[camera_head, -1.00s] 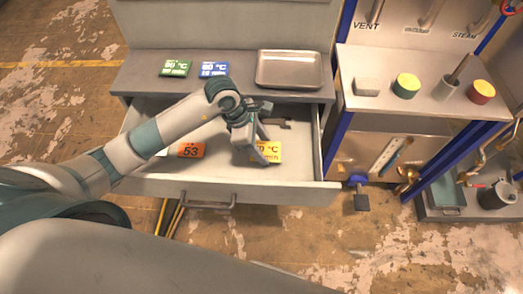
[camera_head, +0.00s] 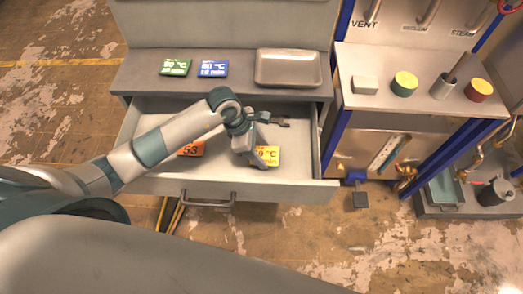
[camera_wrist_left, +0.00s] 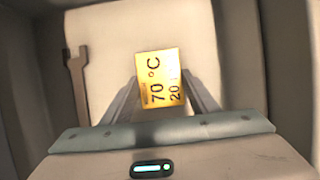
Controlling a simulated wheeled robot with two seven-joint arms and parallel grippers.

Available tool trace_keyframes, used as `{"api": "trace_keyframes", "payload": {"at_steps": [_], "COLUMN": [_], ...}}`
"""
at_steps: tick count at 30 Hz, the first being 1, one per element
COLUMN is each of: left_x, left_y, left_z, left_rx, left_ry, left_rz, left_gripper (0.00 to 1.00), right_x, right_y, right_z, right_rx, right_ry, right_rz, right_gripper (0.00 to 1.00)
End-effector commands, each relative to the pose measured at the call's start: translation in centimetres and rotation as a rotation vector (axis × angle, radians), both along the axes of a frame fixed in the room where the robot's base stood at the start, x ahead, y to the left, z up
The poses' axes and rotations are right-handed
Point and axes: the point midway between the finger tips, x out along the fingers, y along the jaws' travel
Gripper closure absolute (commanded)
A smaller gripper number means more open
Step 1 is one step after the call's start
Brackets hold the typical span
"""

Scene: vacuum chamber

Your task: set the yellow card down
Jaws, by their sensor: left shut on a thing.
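The yellow card (camera_head: 267,156), printed "70 °C" and "20", is in the open drawer area in the head view. My left gripper (camera_head: 262,150) is shut on it, over the right part of the drawer (camera_head: 308,172). In the left wrist view the yellow card (camera_wrist_left: 160,78) sits between the two fingertips (camera_wrist_left: 161,90). Whether the card touches the drawer floor I cannot tell. My right gripper is not in view.
An orange card (camera_head: 192,149) lies in the drawer, partly behind my left arm. A wrench (camera_wrist_left: 76,85) lies in the drawer. A green card (camera_head: 175,67), a blue card (camera_head: 213,69) and a metal tray (camera_head: 288,69) are on the counter above.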

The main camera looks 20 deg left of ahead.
Motion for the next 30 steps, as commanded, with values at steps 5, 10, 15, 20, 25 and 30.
{"api": "trace_keyframes", "payload": {"at_steps": [5, 10, 15, 20, 25, 30], "left_x": [0.0, 0.0, 0.0, 0.0, -0.2, -0.5], "left_y": [0.0, 0.0, 0.0, 0.3, 1.1, 2.2], "left_z": [-0.2, -0.1, 0.0, 0.6, 2.5, 5.3], "left_rx": [0.000, 0.000, 0.000, 0.000, 0.001, 0.001], "left_ry": [0.000, 0.000, 0.000, -0.001, -0.003, -0.004], "left_rz": [0.000, 0.000, 0.000, -0.001, -0.001, 0.000], "left_gripper": [0.27, 0.27, 0.27, 0.27, 0.27, 0.27], "right_x": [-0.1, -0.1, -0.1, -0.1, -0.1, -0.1], "right_y": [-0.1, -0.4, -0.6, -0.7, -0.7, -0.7], "right_z": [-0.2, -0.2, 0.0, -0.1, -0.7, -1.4], "right_rx": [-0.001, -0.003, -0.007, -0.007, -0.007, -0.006], "right_ry": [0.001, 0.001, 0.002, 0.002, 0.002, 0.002], "right_rz": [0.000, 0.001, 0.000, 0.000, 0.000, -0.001], "right_gripper": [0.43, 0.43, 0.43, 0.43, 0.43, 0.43]}}
